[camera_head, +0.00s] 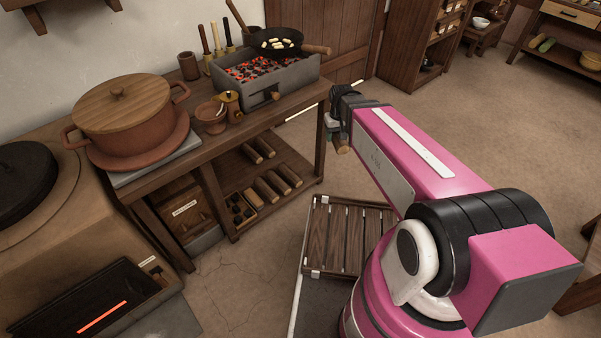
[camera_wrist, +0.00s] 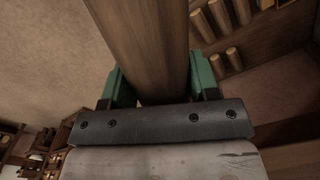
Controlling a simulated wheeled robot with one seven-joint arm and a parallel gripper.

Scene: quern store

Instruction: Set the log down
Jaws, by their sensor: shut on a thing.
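My gripper (camera_wrist: 158,92) is shut on a brown wooden log (camera_wrist: 145,45), which runs up out of the top of the wrist view between the green fingers. In the head view my gripper (camera_head: 341,146) is beside the right end of the wooden table, and a small part of the log shows below it. Most of the log is hidden there by my arm. Several other logs (camera_head: 277,182) lie on the table's lower shelf; logs also show at the upper right of the wrist view (camera_wrist: 219,14).
The wooden table (camera_head: 205,147) bears a lidded clay pot (camera_head: 122,110) and a brazier of glowing coals (camera_head: 262,74) with a pan (camera_head: 275,40) on it. A slatted wooden rack (camera_head: 344,235) is low beside my base. Open floor (camera_head: 470,120) lies to the right.

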